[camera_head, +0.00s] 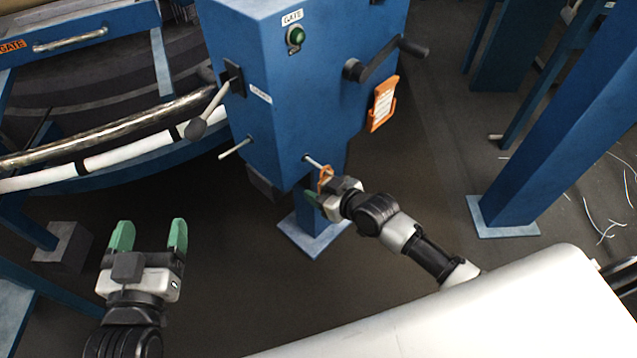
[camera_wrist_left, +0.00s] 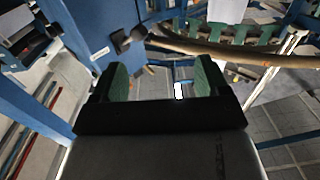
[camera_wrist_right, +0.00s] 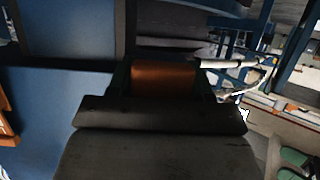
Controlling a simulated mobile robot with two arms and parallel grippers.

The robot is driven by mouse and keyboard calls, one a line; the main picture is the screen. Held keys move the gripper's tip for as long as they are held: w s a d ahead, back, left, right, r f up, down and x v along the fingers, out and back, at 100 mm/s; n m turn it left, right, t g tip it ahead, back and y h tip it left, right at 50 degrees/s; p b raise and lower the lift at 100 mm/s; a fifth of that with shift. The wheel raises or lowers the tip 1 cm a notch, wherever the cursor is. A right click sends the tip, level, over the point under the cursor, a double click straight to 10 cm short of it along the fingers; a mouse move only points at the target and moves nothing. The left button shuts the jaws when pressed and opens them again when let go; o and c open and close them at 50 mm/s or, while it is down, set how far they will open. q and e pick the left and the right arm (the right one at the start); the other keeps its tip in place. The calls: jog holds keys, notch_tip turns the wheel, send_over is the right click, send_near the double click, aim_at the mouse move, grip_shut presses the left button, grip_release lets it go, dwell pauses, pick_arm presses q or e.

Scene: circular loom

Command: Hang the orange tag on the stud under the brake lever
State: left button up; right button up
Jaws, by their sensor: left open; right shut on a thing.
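The blue cabinet (camera_head: 290,110) carries a brake lever (camera_head: 207,112) with a round grey knob on its left face. A pale stud (camera_head: 235,149) sticks out below the lever. A second pale stud (camera_head: 314,161) sticks out low on the cabinet, further right. My right gripper (camera_head: 322,190) is shut on the orange tag (camera_head: 326,175), close by this second stud; I cannot tell whether they touch. The tag also shows between the fingers in the right wrist view (camera_wrist_right: 165,80). My left gripper (camera_head: 150,236) is open and empty, left of the cabinet and apart from it.
An orange holder with a paper (camera_head: 383,103) hangs on the cabinet's right face, below a black crank handle (camera_head: 385,60). A curved rail with white sleeves (camera_head: 115,157) lies left. A blue post (camera_head: 555,120) stands right, with loose wires (camera_head: 605,215) on the floor.

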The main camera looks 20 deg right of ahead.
pick_arm(q)
notch_tip(320, 180, down, 6)
jog(key=s+a+g+y+p, duration=0.2)
jog(key=s+g, duration=0.1)
jog(key=g, duration=0.2)
jog(key=shift+g, duration=0.4)
pick_arm(e)
jog(key=s, duration=0.1)
jog(key=s+d, duration=0.1)
jog(key=s, duration=0.1)
jog(key=shift+s+d+r, duration=0.2)
jog(key=shift+d+r, duration=0.05)
jog(key=shift+d, duration=0.15)
pick_arm(q)
jog(key=shift+d+f, duration=0.1)
